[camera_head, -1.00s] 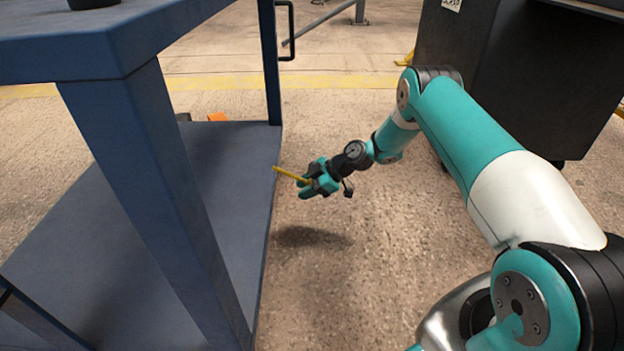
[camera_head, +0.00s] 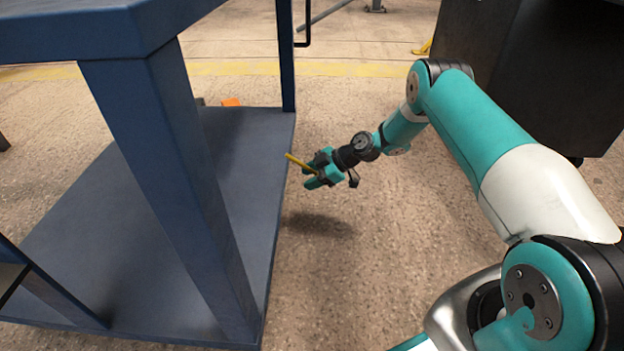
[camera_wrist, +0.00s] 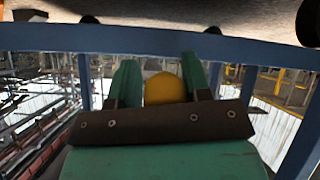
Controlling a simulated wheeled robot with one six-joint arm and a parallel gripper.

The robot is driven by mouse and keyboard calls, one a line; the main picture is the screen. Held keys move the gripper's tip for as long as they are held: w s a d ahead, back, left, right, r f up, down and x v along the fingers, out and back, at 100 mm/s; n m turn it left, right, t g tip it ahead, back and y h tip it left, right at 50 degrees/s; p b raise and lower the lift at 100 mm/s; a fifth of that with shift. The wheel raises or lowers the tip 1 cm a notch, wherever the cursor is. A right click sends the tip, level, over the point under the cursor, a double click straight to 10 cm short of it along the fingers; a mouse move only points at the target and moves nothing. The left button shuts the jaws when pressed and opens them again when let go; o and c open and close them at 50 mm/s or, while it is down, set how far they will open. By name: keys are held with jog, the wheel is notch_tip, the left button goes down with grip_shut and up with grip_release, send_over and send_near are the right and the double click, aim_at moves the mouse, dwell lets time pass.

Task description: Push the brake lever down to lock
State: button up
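The brake lever looks like a yellow rod (camera_head: 300,162) that slopes down to the right from the right edge of the blue cart's lower deck (camera_head: 270,215). My gripper (camera_head: 313,175) is at the rod's lower right end, beside the deck and above the floor. In the wrist view the rod's round yellow end (camera_wrist: 165,88) sits between the two green fingers of my gripper (camera_wrist: 160,85) and fills the gap, seemingly touching both. The joint where the rod meets the cart is too small to make out.
A blue cart post (camera_head: 165,180) and the upper shelf (camera_head: 85,30) stand left of my gripper. A dark cabinet (camera_head: 540,80) is at the right rear. An orange object (camera_head: 231,102) lies behind the deck. Floor (camera_head: 330,290) around my gripper is clear.

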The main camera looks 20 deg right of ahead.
jog(key=shift+o, duration=0.9)
jog(key=shift+s+d+f, duration=0.1)
jog(key=shift+d, duration=0.1)
jog(key=p+v, duration=0.8)
jog(key=v, duration=0.9)
jog(key=shift+p, duration=0.3)
